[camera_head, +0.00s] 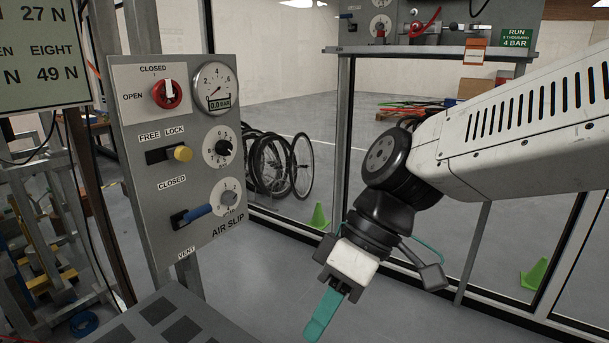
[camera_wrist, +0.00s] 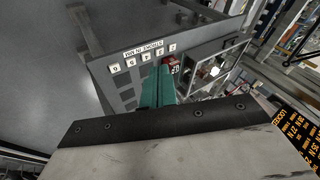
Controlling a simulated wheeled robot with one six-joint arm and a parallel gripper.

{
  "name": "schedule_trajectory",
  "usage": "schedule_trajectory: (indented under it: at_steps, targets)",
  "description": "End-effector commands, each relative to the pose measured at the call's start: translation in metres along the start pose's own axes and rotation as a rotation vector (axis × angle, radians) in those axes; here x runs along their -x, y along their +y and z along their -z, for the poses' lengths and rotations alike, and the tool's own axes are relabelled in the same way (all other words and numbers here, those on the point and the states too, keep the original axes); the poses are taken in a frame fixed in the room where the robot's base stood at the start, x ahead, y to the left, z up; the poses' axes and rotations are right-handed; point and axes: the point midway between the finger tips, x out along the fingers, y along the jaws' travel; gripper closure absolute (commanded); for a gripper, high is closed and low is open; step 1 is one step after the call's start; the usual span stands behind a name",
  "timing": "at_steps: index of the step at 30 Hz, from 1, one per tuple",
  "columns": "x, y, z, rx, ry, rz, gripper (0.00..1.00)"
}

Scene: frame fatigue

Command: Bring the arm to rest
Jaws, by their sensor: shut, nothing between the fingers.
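My gripper (camera_head: 325,313) hangs at the lower middle of the head view, at the end of my white arm. Its teal fingers are together and point down and a little to the left. They hold nothing. The gripper is in open air, to the right of the grey control panel and apart from it. In the wrist view the teal fingers (camera_wrist: 157,88) show side by side, with a grey surface bearing number labels beyond them.
The control panel (camera_head: 190,240) carries a red knob (camera_head: 167,94), a gauge (camera_head: 214,88), a yellow-ended lever (camera_head: 182,153) and a blue lever (camera_head: 198,212). A grey plate (camera_head: 205,322) lies below it. Glazed framing stands behind my arm. Open floor shows below the glazing.

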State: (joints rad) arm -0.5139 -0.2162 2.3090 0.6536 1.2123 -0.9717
Motion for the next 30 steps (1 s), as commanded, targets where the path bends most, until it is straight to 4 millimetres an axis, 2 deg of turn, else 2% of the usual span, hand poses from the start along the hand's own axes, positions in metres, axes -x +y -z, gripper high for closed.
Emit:
schedule_trajectory:
  at_steps: [1,6,9,13,15,18,30]
  targets:
    - [0.02,0.009,-0.026,-0.106,0.005,-0.077,1.0]
    - [0.067,0.029,-0.12,-0.518,0.017,-0.339,1.0]
    - [0.085,0.033,-0.169,-0.747,0.043,-0.482,1.0]
    - [0.098,0.032,-0.216,-0.973,0.084,-0.624,1.0]
    - [0.102,0.03,-0.232,-1.051,0.101,-0.672,1.0]
    - [0.105,0.029,-0.243,-1.111,0.114,-0.71,1.0]
    - [0.105,0.029,-0.245,-1.124,0.116,-0.717,1.0]
